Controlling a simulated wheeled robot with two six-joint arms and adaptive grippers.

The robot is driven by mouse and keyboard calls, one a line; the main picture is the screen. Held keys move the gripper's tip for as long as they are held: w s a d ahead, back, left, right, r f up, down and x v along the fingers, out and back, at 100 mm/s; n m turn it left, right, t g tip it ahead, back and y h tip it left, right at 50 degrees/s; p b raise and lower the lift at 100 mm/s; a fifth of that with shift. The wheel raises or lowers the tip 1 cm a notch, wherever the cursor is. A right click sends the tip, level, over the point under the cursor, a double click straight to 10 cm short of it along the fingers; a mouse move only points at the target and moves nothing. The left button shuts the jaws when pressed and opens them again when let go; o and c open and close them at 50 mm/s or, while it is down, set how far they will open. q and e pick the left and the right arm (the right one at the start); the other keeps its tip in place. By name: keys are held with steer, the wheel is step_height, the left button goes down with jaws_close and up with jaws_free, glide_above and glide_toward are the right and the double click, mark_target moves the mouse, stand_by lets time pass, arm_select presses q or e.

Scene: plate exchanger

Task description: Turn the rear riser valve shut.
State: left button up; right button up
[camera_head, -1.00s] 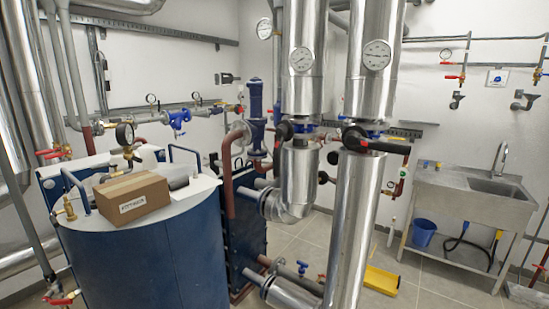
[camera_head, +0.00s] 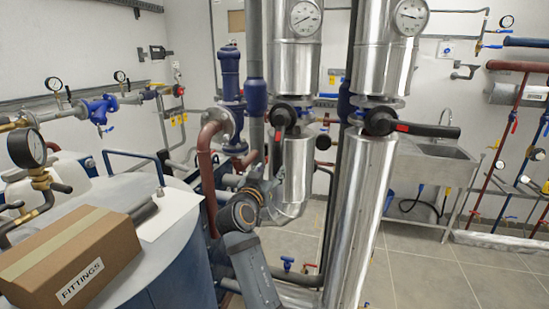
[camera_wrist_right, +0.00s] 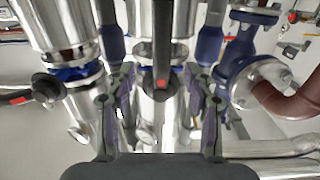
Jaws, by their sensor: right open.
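The rear riser valve has a black lever (camera_head: 283,116) with a red band, on the left, farther silver riser. Its lever points toward me in the head view. My right gripper (camera_head: 270,168) reaches up to it from below, largely hidden behind my wrist. In the right wrist view, which looks upside down, the open fingers (camera_wrist_right: 160,80) stand on either side of the lever (camera_wrist_right: 162,45). My left gripper is not in view.
A cardboard box (camera_head: 70,255) lies on the blue tank at the lower left. Floor at the right is clear.

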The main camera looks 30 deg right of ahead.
mark_target(276, 159)
steer(key=p+x, duration=0.1)
steer(key=x, duration=0.2)
steer(key=p+x, duration=0.1)
steer(key=x, duration=0.1)
steer(key=shift+w+d+r+p, duration=0.1)
steer(key=shift+r+p, duration=0.2)
steer(key=shift+p, duration=0.05)
steer(key=x, duration=0.1)
steer(key=p+x, duration=0.1)
steer(key=x, duration=0.2)
steer(key=shift+w+f+p, duration=0.25)
steer(key=shift+p, duration=0.05)
steer(key=shift+w+d, duration=0.1)
steer(key=shift+d, duration=0.1)
steer(key=shift+f, duration=0.15)
steer(key=shift+c, duration=0.6)
steer(key=c, duration=1)
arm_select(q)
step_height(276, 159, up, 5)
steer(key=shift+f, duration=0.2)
